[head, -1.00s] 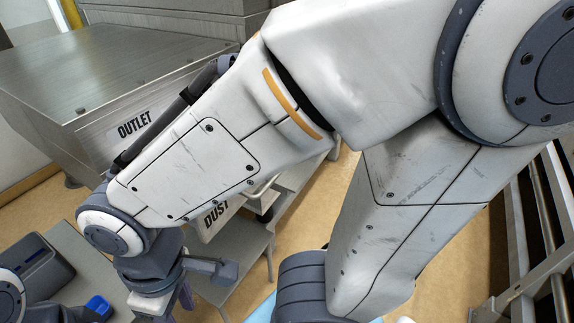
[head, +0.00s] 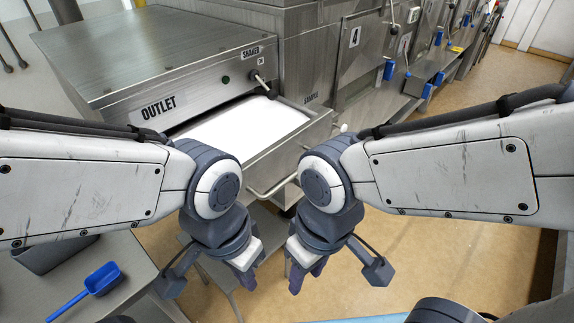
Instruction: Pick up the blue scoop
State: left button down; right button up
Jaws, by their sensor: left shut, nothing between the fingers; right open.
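The blue scoop (head: 103,279) lies on the grey table (head: 135,262) at the lower left of the head view, its handle pointing down and left. My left gripper (head: 250,284) hangs near the middle, shut and empty, well to the right of the scoop. My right gripper (head: 297,279) hangs just to the right of it, open with nothing in it. Neither gripper touches the scoop.
A grey bin (head: 55,254) stands on the table behind the scoop, partly hidden by my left arm. Ahead is the steel outlet machine (head: 150,62) with an open tray of white material (head: 240,130). Several blue items hang on the units at the upper right.

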aim_at(109, 275)
jog(key=z, duration=0.35)
jog(key=k, duration=0.15)
jog(key=u, duration=2.35)
